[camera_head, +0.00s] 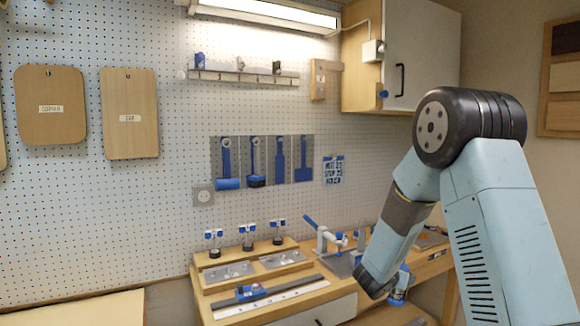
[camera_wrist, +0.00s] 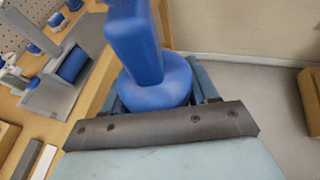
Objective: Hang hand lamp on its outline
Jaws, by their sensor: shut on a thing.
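My gripper (camera_wrist: 162,98) is shut on a blue thing (camera_wrist: 135,42), which I take to be the hand lamp. It has a thick, straight body and a round collar between the fingers; its far end is cut off by the wrist view's top edge. In the head view my wrist (camera_head: 375,275) is low over the bench's right part, and the grip is not clear. On the pegboard, grey panels bear blue tool shapes. The two left panels show solid tools; the third (camera_head: 280,160) and fourth (camera_head: 303,160) show flat outlines. I cannot tell which is the lamp's.
The bench holds a blue-handled clamp (camera_head: 322,236), a rack with several blue-topped pieces (camera_head: 247,236) and a long ruler (camera_head: 270,302). A wall cabinet (camera_head: 410,55) hangs at upper right. The pegboard (camera_head: 130,215) is bare at lower left.

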